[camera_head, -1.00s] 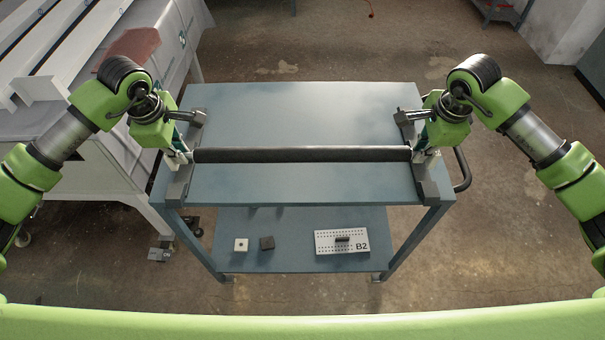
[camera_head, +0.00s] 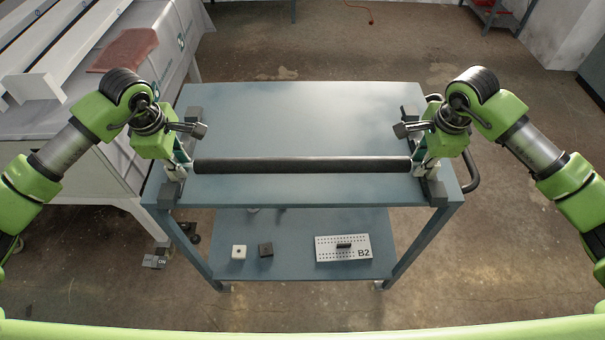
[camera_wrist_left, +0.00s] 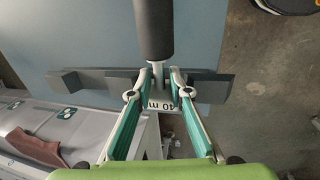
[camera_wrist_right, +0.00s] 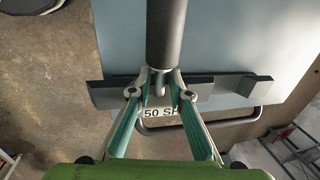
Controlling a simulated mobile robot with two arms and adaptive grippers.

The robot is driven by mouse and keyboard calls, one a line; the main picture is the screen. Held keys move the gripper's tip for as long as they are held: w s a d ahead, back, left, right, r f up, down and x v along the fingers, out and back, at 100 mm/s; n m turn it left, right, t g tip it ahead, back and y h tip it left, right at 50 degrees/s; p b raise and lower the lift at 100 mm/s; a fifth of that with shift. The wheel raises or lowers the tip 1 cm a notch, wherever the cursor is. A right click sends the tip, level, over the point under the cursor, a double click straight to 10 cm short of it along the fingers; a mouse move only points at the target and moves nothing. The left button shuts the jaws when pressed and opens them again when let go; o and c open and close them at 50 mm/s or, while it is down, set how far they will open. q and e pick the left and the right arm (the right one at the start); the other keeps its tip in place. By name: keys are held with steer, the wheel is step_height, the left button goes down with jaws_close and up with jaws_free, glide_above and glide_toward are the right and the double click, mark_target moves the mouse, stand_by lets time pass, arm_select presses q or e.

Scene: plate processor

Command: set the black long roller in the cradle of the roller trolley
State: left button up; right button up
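The black long roller (camera_head: 300,165) lies level across the trolley top, left to right. My left gripper (camera_head: 182,165) is shut on the thin shaft at its left end, my right gripper (camera_head: 422,165) on the right one. The wrist views show the fingers on either side of each shaft, below the black body (camera_wrist_left: 153,28) (camera_wrist_right: 166,30). The roller trolley (camera_head: 300,115) has dark cradle pieces at its left (camera_head: 168,195) and right (camera_head: 437,193) edges. The shafts cross over their middles. Whether they touch the cradle cannot be told; the fingers partly hide it.
The trolley's lower shelf (camera_head: 225,225) holds a white block (camera_head: 239,252), a dark block (camera_head: 265,250) and a plate marked B2 (camera_head: 343,247). A white machine (camera_head: 110,165) stands close at the left. The trolley's handle (camera_head: 472,172) sticks out at the right. The trolley top is otherwise clear.

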arm_select(q)
steer(key=shift+r, duration=0.1)
arm_select(e)
steer(key=shift+r, duration=0.1)
arm_select(q)
step_height(320, 180, up, 12)
steer(key=s, duration=0.2)
steer(key=shift+s, duration=0.25)
arm_select(e)
step_height(320, 180, up, 12)
steer(key=s, duration=0.2)
steer(key=shift+s, duration=0.2)
arm_select(q)
steer(key=shift+f, duration=0.2)
arm_select(e)
steer(key=shift+f, duration=0.2)
